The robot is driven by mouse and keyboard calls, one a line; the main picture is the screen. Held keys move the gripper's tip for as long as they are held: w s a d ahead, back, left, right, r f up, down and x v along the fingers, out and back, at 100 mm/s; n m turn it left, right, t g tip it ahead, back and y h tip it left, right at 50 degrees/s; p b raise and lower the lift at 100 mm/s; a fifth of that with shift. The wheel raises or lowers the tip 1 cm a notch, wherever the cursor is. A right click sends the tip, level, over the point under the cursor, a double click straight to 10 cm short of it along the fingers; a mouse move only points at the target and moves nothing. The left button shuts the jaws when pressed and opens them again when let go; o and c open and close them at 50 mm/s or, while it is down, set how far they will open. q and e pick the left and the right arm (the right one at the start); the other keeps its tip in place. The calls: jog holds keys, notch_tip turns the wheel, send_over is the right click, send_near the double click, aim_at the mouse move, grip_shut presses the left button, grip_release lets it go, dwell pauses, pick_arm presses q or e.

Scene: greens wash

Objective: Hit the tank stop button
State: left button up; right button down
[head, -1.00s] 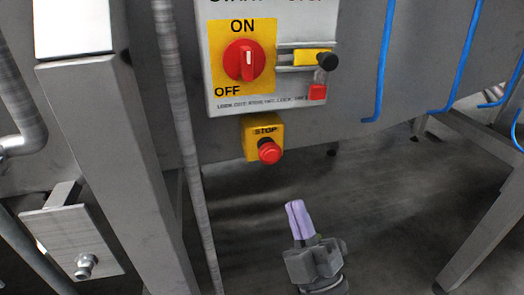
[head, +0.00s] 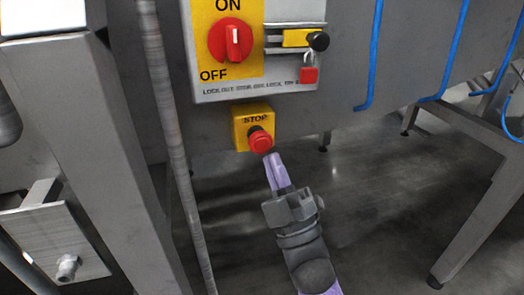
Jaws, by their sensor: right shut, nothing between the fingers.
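The stop button (head: 260,141) is a red mushroom head on a yellow box (head: 241,131) marked STOP, below the grey control panel. My right gripper (head: 272,157) has pale purple fingers, shut and empty. Its fingertips are just below the red button and slightly to its right in the head view. I cannot tell whether they touch it. My left gripper is not in view.
The control panel (head: 206,88) above carries a red ON/OFF rotary switch (head: 230,40) and a red padlock (head: 309,75). A vertical pipe (head: 168,120) and a broad metal leg (head: 95,150) stand at left. Blue hoses (head: 372,60) hang at right. Open floor lies below right.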

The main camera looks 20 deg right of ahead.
aim_at(261, 144)
jog(key=shift+w, duration=0.8)
dwell(1.1)
dwell(0.3)
jog(key=shift+w+b, duration=0.3)
jog(key=shift+w, duration=0.15)
